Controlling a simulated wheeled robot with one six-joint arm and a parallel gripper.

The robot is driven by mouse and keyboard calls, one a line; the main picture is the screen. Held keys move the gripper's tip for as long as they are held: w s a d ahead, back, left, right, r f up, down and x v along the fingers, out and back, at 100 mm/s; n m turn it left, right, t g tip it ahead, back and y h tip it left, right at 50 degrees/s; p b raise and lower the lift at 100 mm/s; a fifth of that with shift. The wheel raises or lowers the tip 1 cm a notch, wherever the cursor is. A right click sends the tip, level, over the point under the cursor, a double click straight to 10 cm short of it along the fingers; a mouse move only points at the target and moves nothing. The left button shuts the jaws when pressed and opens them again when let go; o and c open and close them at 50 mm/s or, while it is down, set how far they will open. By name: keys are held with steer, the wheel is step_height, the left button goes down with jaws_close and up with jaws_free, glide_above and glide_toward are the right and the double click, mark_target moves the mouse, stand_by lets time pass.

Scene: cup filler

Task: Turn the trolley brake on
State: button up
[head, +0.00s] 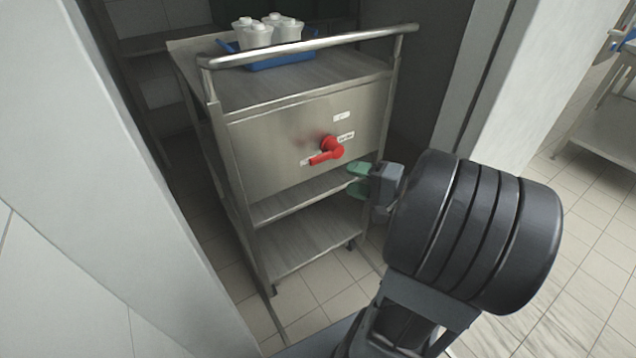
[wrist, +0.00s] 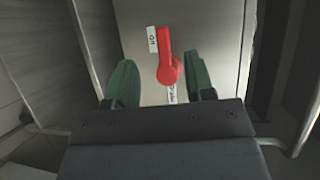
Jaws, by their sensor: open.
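The red brake lever (head: 328,151) is on the metal front panel of the trolley (head: 270,142). In the head view its handle points left and slightly down from its round hub. The tip is beside a small white label (head: 306,161). In the wrist view the lever (wrist: 167,69) points up, and the label beside its tip (wrist: 152,40) seems to read "ON". My gripper (head: 357,179) is open and empty, with green fingers, right of and below the lever in the head view. In the wrist view the lever appears between the fingers (wrist: 160,72), with no visible contact.
White lidded cups (head: 266,32) stand in a blue tray (head: 287,60) on the trolley top. A metal push rail (head: 310,47) runs above the panel. Walls flank the trolley on the left (head: 100,150) and right (head: 500,80).

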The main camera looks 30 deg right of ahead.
mark_target(321, 160)
steer(key=w+a+b, duration=0.1)
steer(key=w, duration=0.3)
steer(key=w+a+f+t+b, duration=0.1)
steer(key=w, duration=0.3)
steer(key=w+a+m+t+h+b, duration=0.1)
steer(key=w, duration=0.2)
steer(key=shift+w+a+f+b, duration=0.25)
steer(key=shift+w+a+b, duration=0.05)
steer(key=shift+w+b, duration=0.1)
steer(key=shift+c, duration=0.5)
jaws_close()
